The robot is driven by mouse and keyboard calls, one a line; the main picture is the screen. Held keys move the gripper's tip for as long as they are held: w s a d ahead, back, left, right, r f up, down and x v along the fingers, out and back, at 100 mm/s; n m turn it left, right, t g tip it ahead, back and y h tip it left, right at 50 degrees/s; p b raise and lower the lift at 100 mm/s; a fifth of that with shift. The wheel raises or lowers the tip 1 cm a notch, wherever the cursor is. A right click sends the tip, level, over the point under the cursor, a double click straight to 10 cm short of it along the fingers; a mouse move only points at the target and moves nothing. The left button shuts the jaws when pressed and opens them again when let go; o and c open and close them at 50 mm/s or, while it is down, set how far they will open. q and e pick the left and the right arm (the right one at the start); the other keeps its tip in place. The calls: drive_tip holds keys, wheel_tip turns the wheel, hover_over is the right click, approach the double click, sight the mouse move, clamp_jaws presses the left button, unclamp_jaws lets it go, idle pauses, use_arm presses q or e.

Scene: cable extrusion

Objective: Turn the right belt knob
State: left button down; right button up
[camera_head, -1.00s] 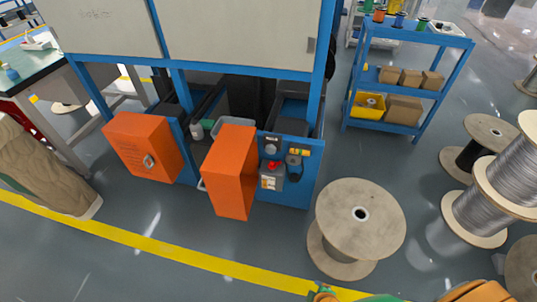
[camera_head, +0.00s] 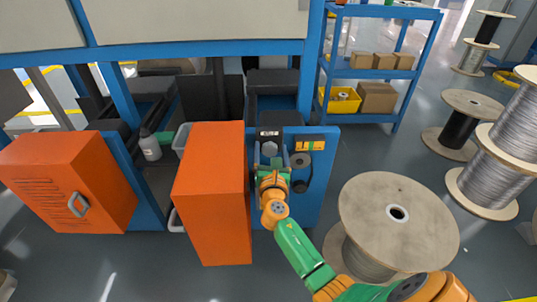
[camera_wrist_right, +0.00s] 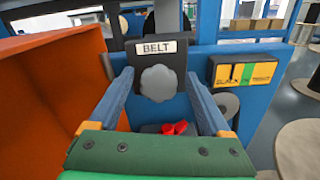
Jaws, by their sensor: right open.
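A grey lobed knob (camera_wrist_right: 158,84) sits below a "BELT" label (camera_wrist_right: 159,47) on a dark plate. In the head view the knob (camera_head: 269,147) is on the blue panel right of the orange door. My right gripper (camera_wrist_right: 158,76) points at the panel with its fingers open, one on each side of the knob in the picture. Whether they touch it cannot be told. In the head view my right gripper (camera_head: 270,160) is just below the knob. A red switch (camera_wrist_right: 178,128) shows below the knob, partly hidden by my gripper. My left gripper is not in view.
The open orange door (camera_head: 212,195) stands close left of my right gripper. A yellow-green label (camera_head: 309,145) and a round dark part (camera_head: 300,160) are to the right. A large wooden spool (camera_head: 385,215) stands right of my right arm.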

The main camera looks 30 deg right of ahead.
drive_tip(key=shift+w+d, duration=0.1)
drive_tip(key=shift+w, duration=0.05)
clamp_jaws()
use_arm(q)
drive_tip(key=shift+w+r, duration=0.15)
use_arm(e)
drive_tip(key=shift+m, duration=0.3)
drive_tip(key=shift+m, duration=1.1)
drive_tip(key=shift+d+f+m+b, duration=0.1)
drive_tip(key=shift+m+b, duration=0.35)
drive_tip(key=shift+m, duration=0.45)
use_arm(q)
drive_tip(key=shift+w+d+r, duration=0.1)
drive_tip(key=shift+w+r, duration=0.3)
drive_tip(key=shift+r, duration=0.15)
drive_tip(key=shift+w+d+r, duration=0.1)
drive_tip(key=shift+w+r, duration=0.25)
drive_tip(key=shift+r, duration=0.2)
use_arm(e)
drive_tip(key=shift+m, duration=0.7)
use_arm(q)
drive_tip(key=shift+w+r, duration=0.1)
